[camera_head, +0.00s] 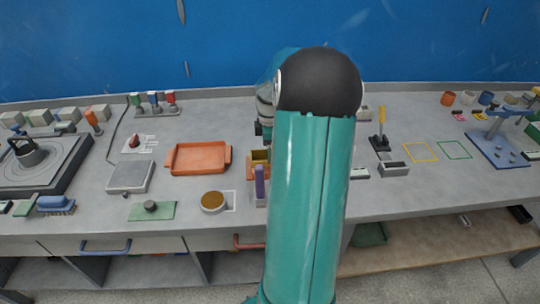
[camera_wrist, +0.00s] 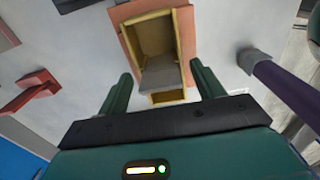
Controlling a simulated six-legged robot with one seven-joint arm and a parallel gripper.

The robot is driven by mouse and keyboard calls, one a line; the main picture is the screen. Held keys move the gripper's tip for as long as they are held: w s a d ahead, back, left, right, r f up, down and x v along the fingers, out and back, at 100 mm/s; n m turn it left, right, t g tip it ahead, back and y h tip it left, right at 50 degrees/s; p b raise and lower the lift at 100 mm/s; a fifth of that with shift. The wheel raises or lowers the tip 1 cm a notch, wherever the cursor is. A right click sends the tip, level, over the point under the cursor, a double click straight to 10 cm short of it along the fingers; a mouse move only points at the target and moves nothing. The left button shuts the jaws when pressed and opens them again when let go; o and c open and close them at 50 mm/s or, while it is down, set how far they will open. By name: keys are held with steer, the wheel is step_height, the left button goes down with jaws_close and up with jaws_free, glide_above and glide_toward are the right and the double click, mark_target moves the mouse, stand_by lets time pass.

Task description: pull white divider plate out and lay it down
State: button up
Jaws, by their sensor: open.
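The panel mould, a yellow open box (camera_wrist: 153,30) on an orange base (camera_wrist: 187,30), lies ahead of my gripper in the wrist view. A pale grey-white plate (camera_wrist: 163,74) crosses the box near its lower end; this looks like the divider plate. My gripper (camera_wrist: 160,72) is open, with one green finger on each side of the plate. The fingers appear apart from it, and nothing is held. In the head view the yellow box (camera_head: 260,157) shows only partly, beside my arm. The plate and fingertips are hidden there.
A purple-handled tool (camera_wrist: 285,90) lies right of the mould; it also shows in the head view (camera_head: 260,182). An orange tray (camera_head: 198,158) and a round brown-filled dish (camera_head: 213,201) stand to the left.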

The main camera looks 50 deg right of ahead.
steer(key=c, duration=1.3)
steer(key=shift+r, duration=3.75)
steer(key=shift+r, duration=2)
